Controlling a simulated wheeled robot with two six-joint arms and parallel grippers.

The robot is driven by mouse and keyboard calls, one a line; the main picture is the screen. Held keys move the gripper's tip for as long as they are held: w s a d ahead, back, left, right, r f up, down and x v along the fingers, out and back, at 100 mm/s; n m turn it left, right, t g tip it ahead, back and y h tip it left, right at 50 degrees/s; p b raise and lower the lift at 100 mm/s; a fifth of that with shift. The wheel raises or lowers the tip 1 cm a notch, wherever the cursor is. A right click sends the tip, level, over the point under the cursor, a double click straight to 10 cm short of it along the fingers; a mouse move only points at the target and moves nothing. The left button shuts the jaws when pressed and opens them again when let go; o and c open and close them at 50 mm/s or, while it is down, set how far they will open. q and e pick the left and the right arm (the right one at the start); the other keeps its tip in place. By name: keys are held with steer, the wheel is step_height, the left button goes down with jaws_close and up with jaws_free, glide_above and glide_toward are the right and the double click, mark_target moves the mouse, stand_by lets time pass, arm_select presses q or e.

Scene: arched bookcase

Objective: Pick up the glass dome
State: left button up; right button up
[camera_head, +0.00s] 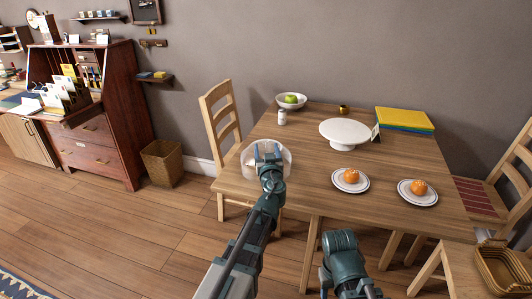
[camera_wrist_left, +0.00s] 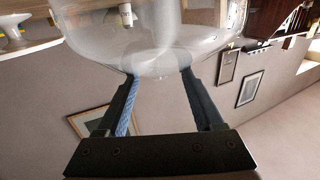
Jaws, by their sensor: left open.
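The clear glass dome (camera_head: 285,162) stands on the left front part of the wooden table (camera_head: 310,150). In the left wrist view the dome (camera_wrist_left: 160,35) fills the upper middle, with its rounded top towards my fingers. My left gripper (camera_head: 267,150) is over the dome in the head view and hides part of it. In the wrist view my left gripper (camera_wrist_left: 158,75) is open, its fingers apart on either side of the dome's top. I cannot tell whether they touch the glass. My right arm shows at the bottom of the head view; its gripper is not visible.
A white cake stand (camera_head: 344,132) stands right of the dome. A bowl with a green fruit (camera_head: 291,100) and a small white shaker (camera_head: 282,118) are behind. A chair (camera_head: 220,115) stands at the table's left.

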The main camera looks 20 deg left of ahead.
mark_target(266, 144)
arm_select(q)
steer(key=x, duration=0.4)
steer(key=shift+w+r, duration=0.15)
steer(key=shift+w, duration=0.1)
steer(key=shift+s, duration=0.1)
jaws_close()
stand_by(1.0)
